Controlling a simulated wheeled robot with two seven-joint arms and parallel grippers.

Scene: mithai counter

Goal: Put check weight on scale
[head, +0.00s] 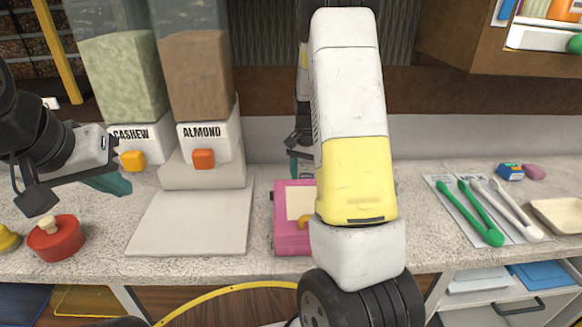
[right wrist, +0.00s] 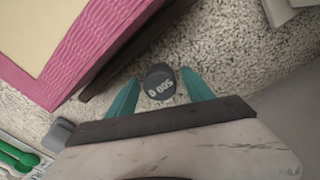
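The check weight (right wrist: 160,82) is a dark grey round piece marked 500 g, seen in the right wrist view. My right gripper (right wrist: 161,80) is open, with one teal finger on each side of the weight and small gaps showing. In the head view the right gripper (head: 296,166) is mostly behind my arm and the weight is hidden. A flat white platform (head: 185,225) with a raised back, apparently the scale, lies in front of the almond dispenser. My left gripper (head: 108,184) hangs over the counter at left; its finger gap is not clear.
A pink box (head: 283,242) stands right of the platform and close to the weight (right wrist: 70,55). A red lidded pot (head: 55,240) is at left. Green tongs (head: 470,215) and a cream tray (head: 560,215) lie at right. The platform top is clear.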

